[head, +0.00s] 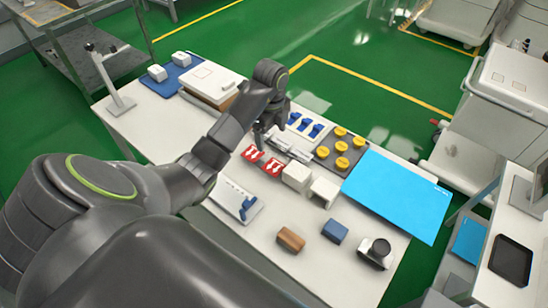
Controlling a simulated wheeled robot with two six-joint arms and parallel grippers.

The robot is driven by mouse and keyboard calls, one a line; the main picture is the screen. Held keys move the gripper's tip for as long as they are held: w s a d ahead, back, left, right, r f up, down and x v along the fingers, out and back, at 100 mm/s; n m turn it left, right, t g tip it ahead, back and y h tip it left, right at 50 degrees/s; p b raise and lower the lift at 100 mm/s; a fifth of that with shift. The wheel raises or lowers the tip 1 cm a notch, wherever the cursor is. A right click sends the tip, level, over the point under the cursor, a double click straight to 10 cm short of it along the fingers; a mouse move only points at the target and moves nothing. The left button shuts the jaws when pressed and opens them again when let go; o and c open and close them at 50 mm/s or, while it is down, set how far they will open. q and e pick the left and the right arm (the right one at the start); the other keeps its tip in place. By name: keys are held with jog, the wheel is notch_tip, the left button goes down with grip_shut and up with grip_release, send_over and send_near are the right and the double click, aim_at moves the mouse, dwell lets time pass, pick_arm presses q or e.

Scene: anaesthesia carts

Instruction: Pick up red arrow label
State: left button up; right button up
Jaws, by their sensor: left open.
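My left gripper points down above the far side of the labels. It is open, with nothing seen between its fingers. The gap between fingertips and label is too small to judge. My right gripper is not in view.
White blocks (296,177) stand right of the labels. Behind are a dark tray with yellow knobs (342,163) and a panel with blue switches (304,124). A blue sheet (395,195) lies at the right. Brown (290,240) and blue (335,231) blocks stand nearer me.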

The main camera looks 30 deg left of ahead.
pick_arm(q)
jog(key=b, duration=0.6)
send_over(269, 164)
jog(key=f, duration=0.6)
jog(key=shift+w+d+f, duration=0.3)
jog(key=f+b, duration=0.2)
jog(key=f, duration=0.1)
jog(key=f+b, duration=0.1)
jog(key=shift+s+a+f+b, duration=0.2)
jog(key=shift+s+b, duration=0.1)
jog(key=shift+f, duration=0.3)
jog(key=shift+f, duration=0.25)
jog(key=shift+c, duration=0.4)
jog(key=c, duration=1)
